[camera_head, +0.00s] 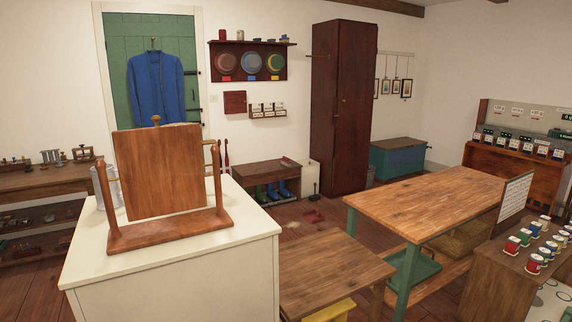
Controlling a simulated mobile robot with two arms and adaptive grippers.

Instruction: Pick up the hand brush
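I cannot make out a hand brush for certain. Neither of my grippers is in view.
A white cabinet (170,262) with a tilting wooden board (160,170) stands front left. A low wooden table (330,268) and a green-legged workbench (430,200) fill the front middle and right. A tall dark cupboard (340,105) stands behind. Some floor (345,226) between them is clear.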

